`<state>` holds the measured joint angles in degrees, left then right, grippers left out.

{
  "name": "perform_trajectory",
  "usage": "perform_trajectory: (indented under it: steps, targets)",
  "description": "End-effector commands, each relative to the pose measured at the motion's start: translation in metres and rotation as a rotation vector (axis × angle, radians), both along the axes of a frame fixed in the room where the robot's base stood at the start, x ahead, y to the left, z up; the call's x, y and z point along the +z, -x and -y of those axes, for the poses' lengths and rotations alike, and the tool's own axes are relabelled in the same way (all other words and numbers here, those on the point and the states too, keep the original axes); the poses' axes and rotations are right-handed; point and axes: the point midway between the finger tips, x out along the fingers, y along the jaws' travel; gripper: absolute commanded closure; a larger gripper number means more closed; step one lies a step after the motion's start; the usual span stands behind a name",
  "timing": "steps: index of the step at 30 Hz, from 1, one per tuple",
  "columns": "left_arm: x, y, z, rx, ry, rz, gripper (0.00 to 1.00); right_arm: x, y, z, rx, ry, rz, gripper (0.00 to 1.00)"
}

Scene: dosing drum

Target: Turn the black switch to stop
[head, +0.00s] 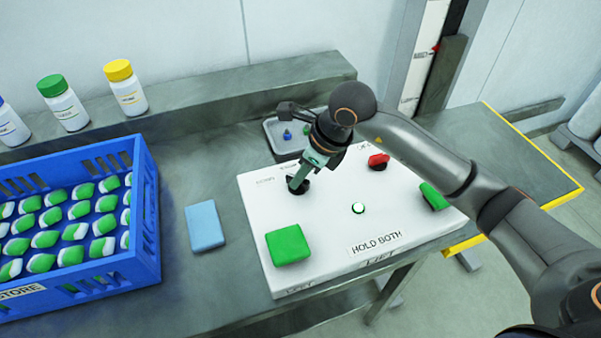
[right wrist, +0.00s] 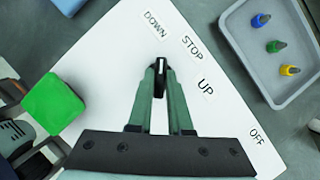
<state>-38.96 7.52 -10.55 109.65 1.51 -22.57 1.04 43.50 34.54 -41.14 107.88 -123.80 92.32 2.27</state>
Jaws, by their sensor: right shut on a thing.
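The black switch (head: 304,188) stands on the white panel (head: 335,255). In the right wrist view the switch (right wrist: 161,63) shows between my fingertips, with a white line on its top. The line runs roughly towards the DOWN label (right wrist: 155,22); its exact aim is hard to tell. The STOP label (right wrist: 192,47) and UP label (right wrist: 205,87) are to the right of the switch. My right gripper (head: 297,184) reaches down from behind and is shut on the switch; its fingertips (right wrist: 161,70) are on either side of it.
The panel also bears a green pad (head: 288,245), another green pad (head: 433,196), a red knob (head: 378,161) and a white button (head: 358,208). A grey tray (right wrist: 238,20) is behind. A blue crate (head: 147,215) and a blue block (head: 205,228) are to the left.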

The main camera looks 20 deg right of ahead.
Motion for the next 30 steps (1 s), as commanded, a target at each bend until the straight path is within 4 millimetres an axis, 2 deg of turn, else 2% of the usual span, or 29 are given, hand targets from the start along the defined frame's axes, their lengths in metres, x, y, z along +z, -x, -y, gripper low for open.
perform_trajectory:
  steps: [3, 20, 30]
  targets:
    - [0.0, 0.0, 0.0, 0.0, 0.0, 0.001, 0.5, 0.0, 0.0, 0.0, 0.0, 0.0, 0.0, 1.0]
    - [-0.001, -0.001, 0.0, 0.0, 0.0, 0.002, 0.5, 0.0, 0.0, 0.0, -0.02, 0.0, 0.002, 1.0]
    - [-0.01, -0.001, 0.0, 0.0, 0.0, 0.002, 0.5, -0.001, 0.001, -0.002, -0.206, 0.0, 0.004, 1.0]
